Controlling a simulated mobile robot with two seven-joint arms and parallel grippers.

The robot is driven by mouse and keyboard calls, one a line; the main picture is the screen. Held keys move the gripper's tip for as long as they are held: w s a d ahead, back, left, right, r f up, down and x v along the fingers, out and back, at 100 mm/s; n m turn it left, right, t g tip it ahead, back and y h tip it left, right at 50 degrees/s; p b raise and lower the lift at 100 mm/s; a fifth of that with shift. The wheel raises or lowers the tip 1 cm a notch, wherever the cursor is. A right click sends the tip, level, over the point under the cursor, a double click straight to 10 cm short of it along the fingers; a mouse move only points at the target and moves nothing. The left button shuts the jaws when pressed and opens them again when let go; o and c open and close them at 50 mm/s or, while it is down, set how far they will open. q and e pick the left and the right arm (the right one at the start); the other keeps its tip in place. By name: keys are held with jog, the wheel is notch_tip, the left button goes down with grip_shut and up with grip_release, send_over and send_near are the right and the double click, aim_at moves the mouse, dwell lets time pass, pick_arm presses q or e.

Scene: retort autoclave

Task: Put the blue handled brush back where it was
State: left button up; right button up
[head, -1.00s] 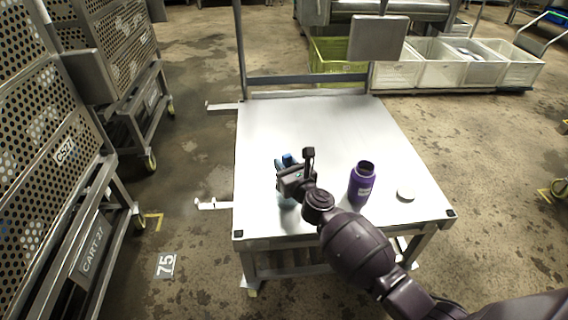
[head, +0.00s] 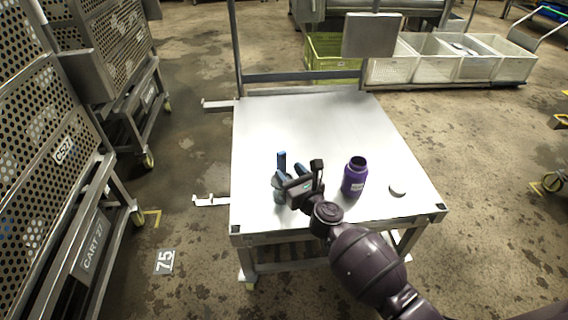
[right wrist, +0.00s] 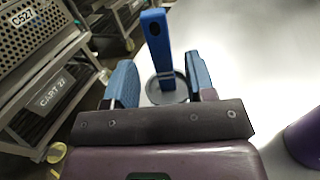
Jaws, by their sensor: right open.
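The blue handled brush (head: 282,160) stands on the white-topped table, near its front left part, with its handle pointing up. In the right wrist view its blue handle (right wrist: 157,48) rises from a round grey base (right wrist: 168,86). My right gripper (head: 290,179) is open, with one blue-padded finger on each side of the brush; the fingers (right wrist: 161,82) appear apart from the handle in the right wrist view. The gripper hides part of the brush in the head view. My left gripper is not in view.
Two brackets (head: 211,201) jut from the table's left side. Perforated carts (head: 75,150) stand left. The table's back half is clear.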

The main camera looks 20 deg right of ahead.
jog(key=s, duration=0.6)
jog(key=shift+d, duration=0.35)
